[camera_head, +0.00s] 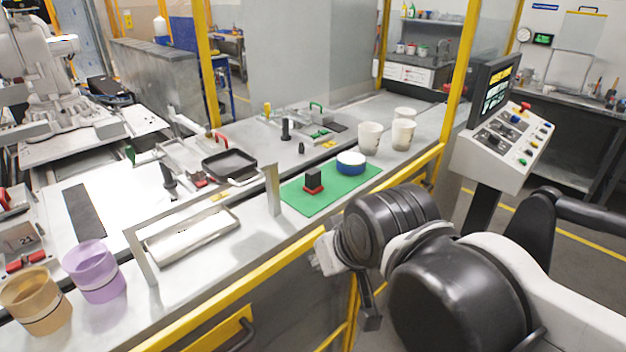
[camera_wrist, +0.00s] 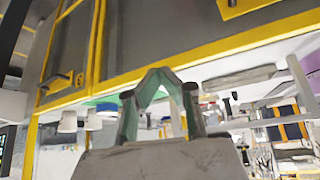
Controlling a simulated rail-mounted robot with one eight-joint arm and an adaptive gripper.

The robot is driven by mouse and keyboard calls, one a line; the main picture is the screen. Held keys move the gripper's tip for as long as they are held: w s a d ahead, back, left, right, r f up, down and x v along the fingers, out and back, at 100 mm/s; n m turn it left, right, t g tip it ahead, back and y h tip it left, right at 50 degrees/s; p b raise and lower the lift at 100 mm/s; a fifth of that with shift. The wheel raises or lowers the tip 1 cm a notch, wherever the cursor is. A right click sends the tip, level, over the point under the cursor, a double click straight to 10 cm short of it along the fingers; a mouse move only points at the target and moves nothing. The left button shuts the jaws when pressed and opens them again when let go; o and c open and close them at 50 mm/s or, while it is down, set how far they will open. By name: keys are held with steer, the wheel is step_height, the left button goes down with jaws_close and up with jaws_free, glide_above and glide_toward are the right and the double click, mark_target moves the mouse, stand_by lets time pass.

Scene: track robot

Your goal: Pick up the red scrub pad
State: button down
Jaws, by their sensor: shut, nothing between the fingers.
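The red scrub pad (camera_head: 313,189) appears as a red base under a black block-shaped grip. It sits upright on the green mat (camera_head: 330,195) on the counter, left of a blue and white round item (camera_head: 351,162). My gripper (camera_head: 371,318) is in front of the counter, outside the yellow rail and below the counter top, well apart from the pad. In the wrist view my gripper (camera_wrist: 160,73) has its greenish fingers meeting at the tips, shut and empty. I cannot make out the pad in the wrist view.
A yellow rail (camera_head: 290,258) runs along the counter's front edge. White cups (camera_head: 370,138) stand beyond the mat. A metal handle frame (camera_head: 272,190) rises just left of the mat. A black tray (camera_head: 229,165) lies behind it. Purple (camera_head: 94,272) and tan (camera_head: 36,302) cups stand at left.

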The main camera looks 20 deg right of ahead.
stand_by(0.3)
steer(key=c, duration=1.4)
jaws_free()
